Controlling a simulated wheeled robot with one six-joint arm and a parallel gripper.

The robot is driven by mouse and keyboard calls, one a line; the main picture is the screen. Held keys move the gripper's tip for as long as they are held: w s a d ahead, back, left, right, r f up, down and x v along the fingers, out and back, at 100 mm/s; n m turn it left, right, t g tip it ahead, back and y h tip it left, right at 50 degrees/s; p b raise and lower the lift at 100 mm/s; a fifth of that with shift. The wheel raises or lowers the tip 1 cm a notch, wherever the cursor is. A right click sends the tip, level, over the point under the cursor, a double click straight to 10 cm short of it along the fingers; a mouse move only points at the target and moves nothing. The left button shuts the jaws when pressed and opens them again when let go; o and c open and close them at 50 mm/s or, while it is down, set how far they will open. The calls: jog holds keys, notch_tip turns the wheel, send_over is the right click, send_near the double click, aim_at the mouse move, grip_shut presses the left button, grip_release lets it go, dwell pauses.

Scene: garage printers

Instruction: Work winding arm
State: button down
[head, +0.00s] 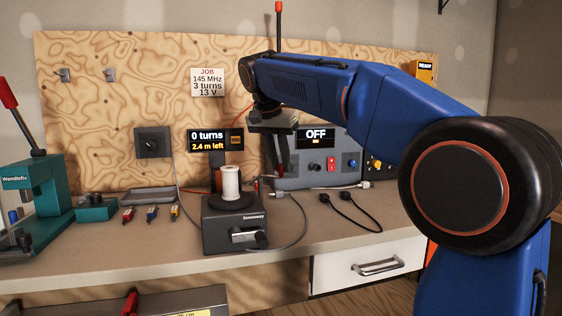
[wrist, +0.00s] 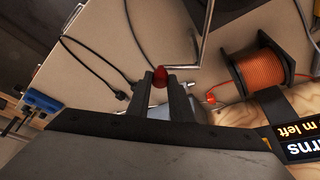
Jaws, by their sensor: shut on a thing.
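My gripper (wrist: 160,88) points down and is shut on a red knob (wrist: 160,74), seen between its fingertips in the wrist view. In the head view my gripper (head: 283,165) is in front of the left end of the grey supply unit. The winder (head: 228,222) carries an upright white former (head: 231,182), which looks bare. The display (head: 216,141) behind it reads 0 turns and 2.4 m left. An orange wire spool (wrist: 258,72) shows in the wrist view.
The supply unit (head: 332,180) reads OFF. A black lead (head: 355,212) lies on the bench right of the winder. A teal press (head: 40,195) stands at left, with several small coloured parts (head: 151,214) nearby. The job card (head: 208,82) reads 145 MHz, 3 turns, 13 V.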

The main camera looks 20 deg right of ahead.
jog(key=shift+s+a, duration=0.1)
dwell(0.5)
jog(key=c, duration=1.6)
grip_release()
jog(key=v, duration=1.7)
jog(key=shift+a+r, duration=0.1)
jog(key=shift+r, duration=0.15)
jog(key=s+d+f+n+y, duration=0.1)
jog(key=s+d+f+n, duration=0.2)
jog(key=s+f, duration=0.7)
jog(key=s+d+f+n+t+y, duration=0.1)
jog(key=s+d+f+n, duration=0.2)
jog(key=s+f, duration=0.8)
jog(key=s+d+f+n+y, duration=0.1)
jog(key=s+d+f, duration=0.5)
jog(key=f, duration=2.1)
jog(key=shift+s+d+f+n, duration=0.1)
jog(key=shift+s+n, duration=0.35)
jog(key=shift+s, duration=0.65)
jog(key=shift+s+f+n, duration=0.1)
jog(key=shift+s+n, duration=0.35)
jog(key=shift+s, duration=0.65)
